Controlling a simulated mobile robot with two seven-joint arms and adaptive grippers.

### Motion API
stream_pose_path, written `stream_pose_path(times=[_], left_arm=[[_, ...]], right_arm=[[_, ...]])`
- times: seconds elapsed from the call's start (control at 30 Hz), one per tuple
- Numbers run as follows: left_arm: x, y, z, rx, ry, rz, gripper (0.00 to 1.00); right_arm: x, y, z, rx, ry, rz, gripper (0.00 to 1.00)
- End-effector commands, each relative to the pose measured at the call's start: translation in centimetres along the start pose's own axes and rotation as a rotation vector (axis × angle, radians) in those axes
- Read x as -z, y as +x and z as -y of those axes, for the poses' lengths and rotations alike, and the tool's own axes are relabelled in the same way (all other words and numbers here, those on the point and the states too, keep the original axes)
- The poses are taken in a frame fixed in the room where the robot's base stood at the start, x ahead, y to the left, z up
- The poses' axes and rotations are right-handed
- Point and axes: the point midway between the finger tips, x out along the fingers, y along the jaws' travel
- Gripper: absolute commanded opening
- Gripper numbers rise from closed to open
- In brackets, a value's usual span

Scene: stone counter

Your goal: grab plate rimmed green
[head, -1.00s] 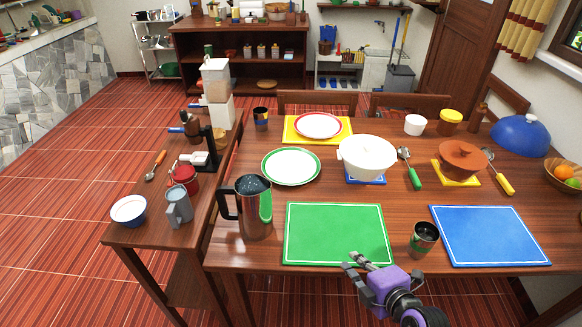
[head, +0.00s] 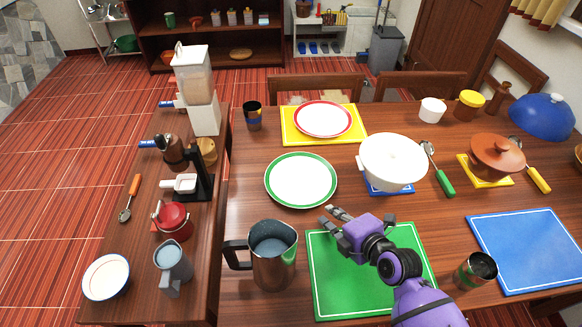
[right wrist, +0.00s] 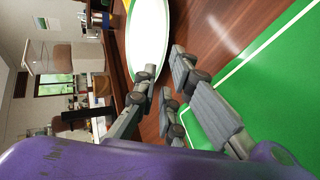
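The green-rimmed white plate (head: 301,179) lies flat on the wooden table, left of the white pot. My right gripper (head: 331,217) is just in front of the plate's near right edge, above the table by the green mat, with its fingers pointing toward the plate. In the right wrist view the plate (right wrist: 148,38) shows at the top, beyond the fingertips. The gripper's fingers (right wrist: 160,85) are spread apart with nothing between them. My left gripper is not in view.
A metal pitcher (head: 272,255) stands left of my right gripper. The white pot (head: 392,160) is right of the plate. A red-rimmed plate (head: 323,118) on a yellow mat lies behind. The green mat (head: 330,290) lies in front.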

Motion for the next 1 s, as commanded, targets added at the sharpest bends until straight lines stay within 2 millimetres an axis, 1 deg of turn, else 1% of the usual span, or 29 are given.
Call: stream_pose_path(times=[0.13, 0.37, 0.53, 0.63, 0.77, 0.97, 1.0], left_arm=[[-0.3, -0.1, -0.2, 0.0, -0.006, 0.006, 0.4], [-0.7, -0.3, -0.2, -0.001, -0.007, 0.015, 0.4], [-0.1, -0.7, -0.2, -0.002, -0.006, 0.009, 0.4], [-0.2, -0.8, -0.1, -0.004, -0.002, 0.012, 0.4], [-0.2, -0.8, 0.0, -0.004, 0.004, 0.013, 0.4], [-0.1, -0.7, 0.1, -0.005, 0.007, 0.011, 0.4], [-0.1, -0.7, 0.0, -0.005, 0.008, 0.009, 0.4]], right_arm=[[0.0, 0.9, 0.0, 0.0, 0.004, 0.0, 0.09], [0.2, 3.4, -0.2, -0.003, 0.003, 0.001, 0.09], [0.6, 5.8, -0.3, -0.006, 0.006, 0.0, 0.09], [0.5, 7.1, -0.1, -0.003, 0.002, 0.002, 0.09], [0.5, 7.8, 0.1, -0.001, 0.001, 0.001, 0.09], [0.5, 7.8, 0.2, 0.0, 0.0, 0.001, 0.09], [0.5, 7.8, 0.2, 0.0, 0.0, 0.001, 0.05]])
